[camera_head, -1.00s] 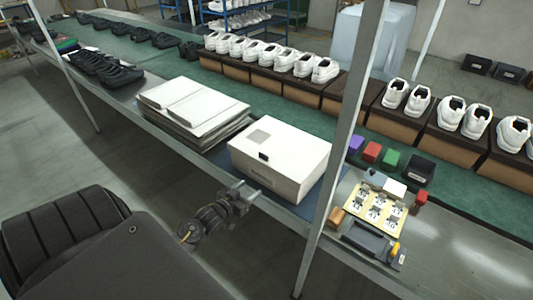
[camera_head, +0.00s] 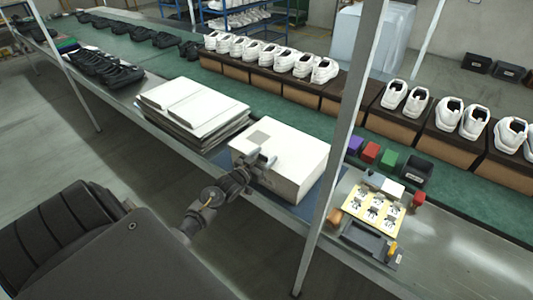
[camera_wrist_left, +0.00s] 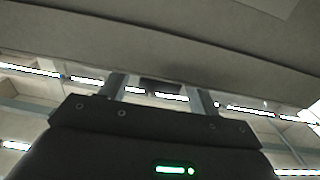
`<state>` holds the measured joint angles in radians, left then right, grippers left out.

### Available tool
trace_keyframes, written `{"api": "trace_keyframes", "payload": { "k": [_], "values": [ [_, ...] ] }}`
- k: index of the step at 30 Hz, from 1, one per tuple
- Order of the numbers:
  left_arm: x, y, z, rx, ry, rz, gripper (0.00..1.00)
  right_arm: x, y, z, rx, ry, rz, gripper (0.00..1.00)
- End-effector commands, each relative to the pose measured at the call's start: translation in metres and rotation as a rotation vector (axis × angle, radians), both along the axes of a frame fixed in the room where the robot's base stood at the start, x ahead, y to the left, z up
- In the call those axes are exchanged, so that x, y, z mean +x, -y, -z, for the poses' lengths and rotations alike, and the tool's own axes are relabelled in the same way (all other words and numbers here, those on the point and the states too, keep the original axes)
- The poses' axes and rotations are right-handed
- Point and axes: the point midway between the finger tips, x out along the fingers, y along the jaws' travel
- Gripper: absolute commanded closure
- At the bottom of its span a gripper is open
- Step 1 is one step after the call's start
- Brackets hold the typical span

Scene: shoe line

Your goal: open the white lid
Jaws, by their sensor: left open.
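A white box with a white lid (camera_head: 300,146) stands on the line table in the head view, and its lid lies closed. My left gripper (camera_head: 261,160) is at the lid's near front edge, in front of the small black tab, which it covers in this view. In the left wrist view the lid and box surface (camera_wrist_left: 170,45) fills the top. My left gripper (camera_wrist_left: 161,90) is open there, with a dark piece, seemingly the tab (camera_wrist_left: 160,86), between its fingers. Whether the fingers touch it, I cannot tell. My right gripper is not in view.
A stack of flat white cartons (camera_head: 195,110) lies just left of the box. A grey upright post (camera_head: 342,140) stands close on its right. A yellow card sheet (camera_head: 372,208) and small coloured blocks (camera_head: 371,152) lie beyond the post. White shoes line the back.

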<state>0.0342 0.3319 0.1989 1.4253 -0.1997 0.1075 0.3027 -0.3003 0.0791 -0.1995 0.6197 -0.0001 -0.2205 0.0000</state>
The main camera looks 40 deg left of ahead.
Motion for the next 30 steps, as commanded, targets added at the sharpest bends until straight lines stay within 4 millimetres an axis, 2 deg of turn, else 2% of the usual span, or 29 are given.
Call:
{"api": "trace_keyframes", "payload": {
  "k": [5,14,28,30],
  "values": [
    [0.0139,-0.0003,-0.0004,-0.001,0.000,-0.001,0.38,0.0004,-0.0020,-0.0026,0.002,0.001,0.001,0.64],
    [0.0157,0.0000,0.0007,0.000,-0.001,0.000,0.38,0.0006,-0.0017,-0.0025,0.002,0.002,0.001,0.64],
    [0.0156,0.0000,0.0005,0.000,-0.001,0.000,0.98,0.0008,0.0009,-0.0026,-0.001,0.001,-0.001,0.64],
    [0.0157,0.0001,0.0004,0.000,-0.001,0.000,1.00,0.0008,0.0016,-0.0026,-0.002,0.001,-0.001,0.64]
  ]
}}
